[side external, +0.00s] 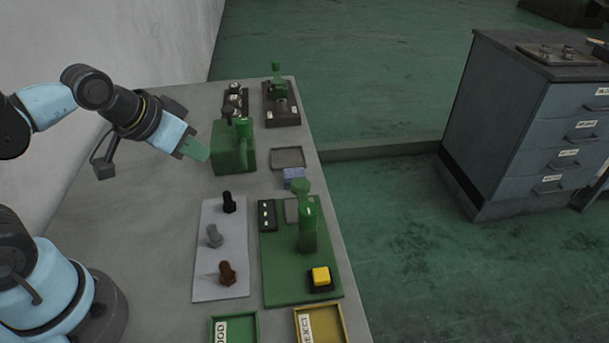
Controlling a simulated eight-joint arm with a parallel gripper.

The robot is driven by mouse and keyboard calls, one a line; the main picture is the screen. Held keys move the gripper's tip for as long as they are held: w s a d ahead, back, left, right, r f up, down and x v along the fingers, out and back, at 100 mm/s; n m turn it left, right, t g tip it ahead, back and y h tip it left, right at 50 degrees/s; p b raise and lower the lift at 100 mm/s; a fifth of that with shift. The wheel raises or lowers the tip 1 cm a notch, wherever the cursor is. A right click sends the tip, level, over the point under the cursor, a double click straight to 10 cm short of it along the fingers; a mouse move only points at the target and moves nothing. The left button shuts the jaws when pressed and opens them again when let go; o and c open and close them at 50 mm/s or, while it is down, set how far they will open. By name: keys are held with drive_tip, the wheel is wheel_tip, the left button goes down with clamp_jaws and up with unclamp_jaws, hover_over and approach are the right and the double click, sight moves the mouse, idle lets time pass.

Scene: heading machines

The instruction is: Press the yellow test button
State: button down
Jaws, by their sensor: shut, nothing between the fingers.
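The yellow test button (321,275) is a square yellow cap on a black base. It sits at the front right corner of the green test board (280,290) on the grey bench. A green upright post (308,228) stands on the board just behind the button. My gripper (205,155) has green fingertips and is shut and empty. It is raised at the left of the green block machine (228,160), well behind and to the left of the button. I cannot tell whether its tips touch that machine.
A pale plate (209,284) with black, grey and brown bolts lies left of the board. A green tray (250,318) and a yellow tray (338,318) stand in front. A blue block (294,178) lies behind the board. Bench (120,215) is clear at left.

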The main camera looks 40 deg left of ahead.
drive_tip(key=w+d+n+h, duration=0.1)
drive_tip(key=w+d+h, duration=0.15)
drive_tip(key=d, duration=1.05)
drive_tip(key=n+h, duration=0.1)
drive_tip(key=h, duration=0.2)
hover_over(315, 275)
drive_tip(key=shift+f+t+y, duration=0.2)
drive_tip(key=shift+t+y, duration=0.05)
drive_tip(key=shift+t, duration=0.05)
drive_tip(key=shift+f, duration=4.25)
drive_tip(key=shift+f, duration=0.45)
drive_tip(key=shift+r, duration=0.15)
drive_tip(key=shift+r, duration=0.3)
